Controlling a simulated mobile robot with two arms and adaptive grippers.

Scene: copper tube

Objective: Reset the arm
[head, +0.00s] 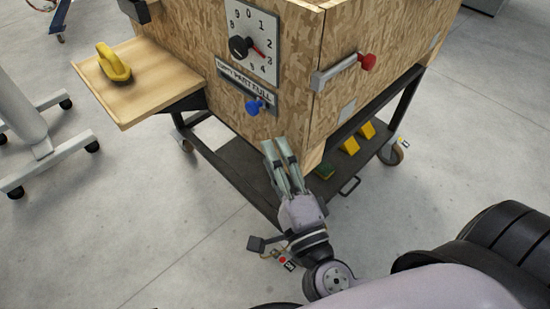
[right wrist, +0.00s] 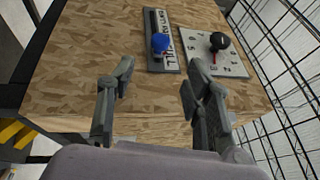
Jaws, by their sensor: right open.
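My right gripper (head: 277,150) is in the middle of the head view, in front of the near corner of a wooden box (head: 185,38). In the right wrist view its two fingers (right wrist: 158,85) stand apart with nothing between them, so it is open and empty. A blue knob (head: 256,106) on a label plate lies beyond the fingertips, apart from them; it also shows in the right wrist view (right wrist: 160,43). My left gripper does not show in either view.
A dial (head: 252,42) with a black knob and a red pointer sits above the blue knob. A red-ended lever (head: 345,72) is on the right face. A wooden shelf (head: 140,80) with a yellow handle (head: 113,62) sticks out left. The cart's dark lower shelf (head: 240,165) is below.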

